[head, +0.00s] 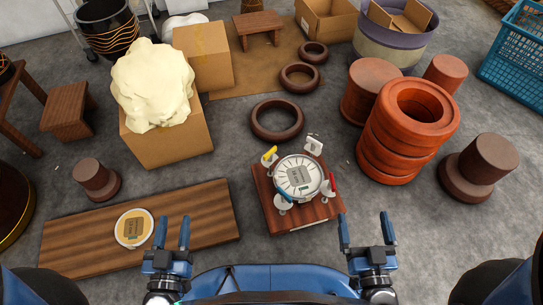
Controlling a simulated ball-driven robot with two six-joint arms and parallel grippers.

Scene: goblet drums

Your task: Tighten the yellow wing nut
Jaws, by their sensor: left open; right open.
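The yellow wing nut (269,156) is at the upper left edge of a round drum head (298,177) on a square wooden stand (266,201). A white fitting (313,147) is at its upper right, a red one (331,184) at its right and a blue one (282,201) at its lower left. My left gripper (171,223) is open and empty, left of and nearer than the stand. My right gripper (364,218) is open and empty, right of and nearer than the stand. Both are apart from the yellow wing nut, whose fine shape is too small to tell.
A wooden board (85,230) with a round disc (134,228) lies at left. A dark ring (277,119) lies just behind the stand. Stacked orange rings (400,130) stand at right. A cardboard box (170,150) bears a cream lump (152,85). Grey floor surrounds the stand.

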